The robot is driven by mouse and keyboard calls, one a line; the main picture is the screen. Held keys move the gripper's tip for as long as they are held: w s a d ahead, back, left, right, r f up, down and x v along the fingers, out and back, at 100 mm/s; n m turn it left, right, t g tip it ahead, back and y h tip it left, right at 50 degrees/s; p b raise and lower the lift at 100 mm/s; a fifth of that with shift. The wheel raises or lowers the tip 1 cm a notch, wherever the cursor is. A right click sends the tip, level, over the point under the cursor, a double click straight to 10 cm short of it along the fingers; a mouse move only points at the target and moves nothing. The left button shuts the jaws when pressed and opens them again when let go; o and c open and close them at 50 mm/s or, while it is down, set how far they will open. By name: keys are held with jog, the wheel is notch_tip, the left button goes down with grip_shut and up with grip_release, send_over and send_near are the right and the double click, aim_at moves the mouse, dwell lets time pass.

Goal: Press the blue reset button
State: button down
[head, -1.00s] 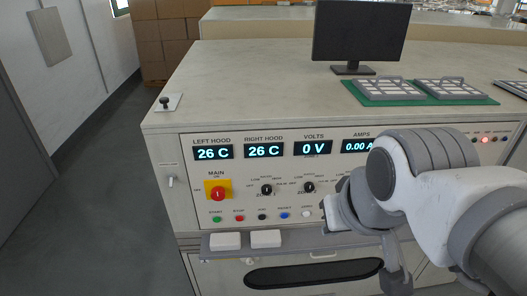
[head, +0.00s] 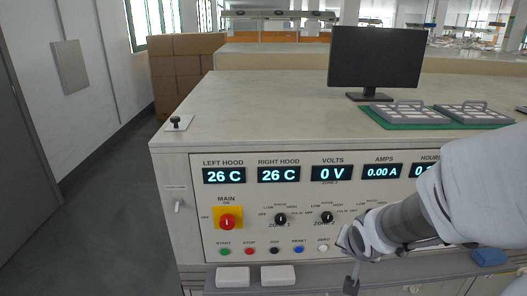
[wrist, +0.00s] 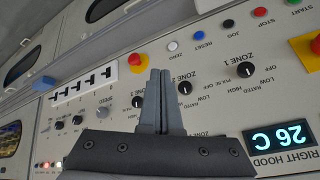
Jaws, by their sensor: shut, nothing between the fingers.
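The blue reset button (head: 299,250) is in the button row low on the console panel, between the black jog button (head: 274,251) and the white zero button (head: 323,249). It also shows at the top of the wrist view (wrist: 198,35), with its label upside down. My gripper (head: 346,240) is just right of the white button in the head view, apart from the blue button. In the wrist view its fingers (wrist: 159,72) are together and empty, pointing up toward the button row. Its distance to the panel is hard to tell.
Zone knobs (head: 327,217) sit above the buttons, and a red main switch (head: 228,222) on a yellow plate is at left. A ledge below the buttons bears white blocks (head: 278,275). A red-and-yellow button (wrist: 137,62) is left of my fingers in the wrist view.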

aim_at(299, 250)
jog(key=w+a+f+m+t+y+b, duration=0.1)
jog(key=w+a+f+m+y+b, duration=0.1)
jog(key=f, duration=0.7)
jog(key=w+a+f+m+y+b, duration=0.2)
jog(key=a+f+y+b, duration=0.1)
jog(key=f, duration=0.5)
jog(key=shift+a+f+t, duration=0.4)
jog(key=shift+a, duration=0.35)
jog(key=shift+w, duration=0.1)
jog(key=w, duration=0.7)
jog(key=shift+w, duration=0.85)
jog(key=shift+w+p, duration=0.15)
jog(key=shift+p, duration=0.25)
jog(key=shift+w, duration=0.25)
